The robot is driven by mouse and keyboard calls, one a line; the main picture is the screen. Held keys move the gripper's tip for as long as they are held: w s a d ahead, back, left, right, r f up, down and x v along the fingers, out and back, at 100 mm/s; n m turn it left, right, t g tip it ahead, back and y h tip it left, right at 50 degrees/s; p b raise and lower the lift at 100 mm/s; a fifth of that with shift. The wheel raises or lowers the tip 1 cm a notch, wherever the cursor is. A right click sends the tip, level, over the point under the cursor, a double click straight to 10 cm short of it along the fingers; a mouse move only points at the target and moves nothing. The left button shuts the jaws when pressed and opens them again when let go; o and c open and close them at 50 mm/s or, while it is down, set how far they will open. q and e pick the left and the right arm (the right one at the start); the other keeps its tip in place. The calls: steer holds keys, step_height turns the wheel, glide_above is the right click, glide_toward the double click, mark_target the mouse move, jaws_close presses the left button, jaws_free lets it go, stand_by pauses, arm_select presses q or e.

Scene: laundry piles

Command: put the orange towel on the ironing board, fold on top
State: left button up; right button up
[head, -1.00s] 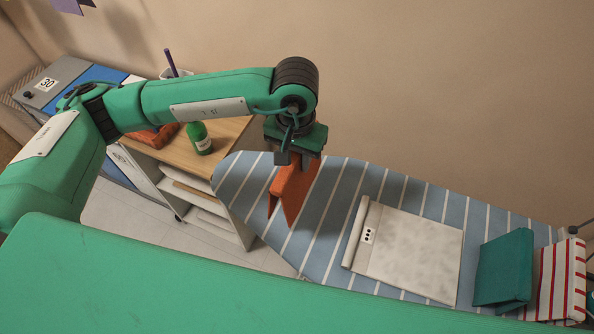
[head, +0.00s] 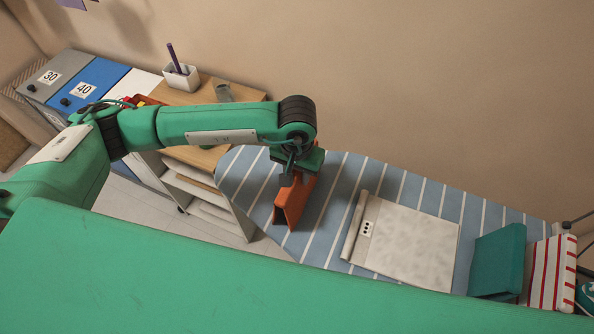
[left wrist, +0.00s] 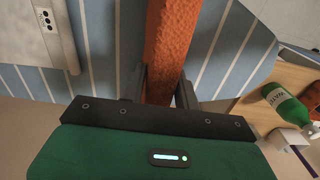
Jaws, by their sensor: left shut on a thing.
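The orange towel (head: 294,204) is folded and hangs upright from my left gripper (head: 292,176), over the left part of the blue, white-striped ironing board (head: 336,205). In the left wrist view the orange towel (left wrist: 171,45) stands between the two dark fingers of the left gripper (left wrist: 164,88), which is shut on it. The striped ironing board (left wrist: 103,45) lies beyond it. I cannot tell whether the towel's lower edge touches the board. My right gripper is not in view.
A pale pad (head: 412,243), a teal folded cloth (head: 497,262) and a red-striped cloth (head: 549,270) occupy the board's right. A wooden-topped shelf with a white pen cup (head: 180,77) stands left. A green bottle (left wrist: 287,104) shows in the wrist view.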

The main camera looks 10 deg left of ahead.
arm_select(q)
steer(key=o, duration=1)
steer(key=shift+r, duration=0.25)
step_height(320, 180, up, 11)
steer(key=b, duration=0.4)
steer(key=shift+r, duration=0.35)
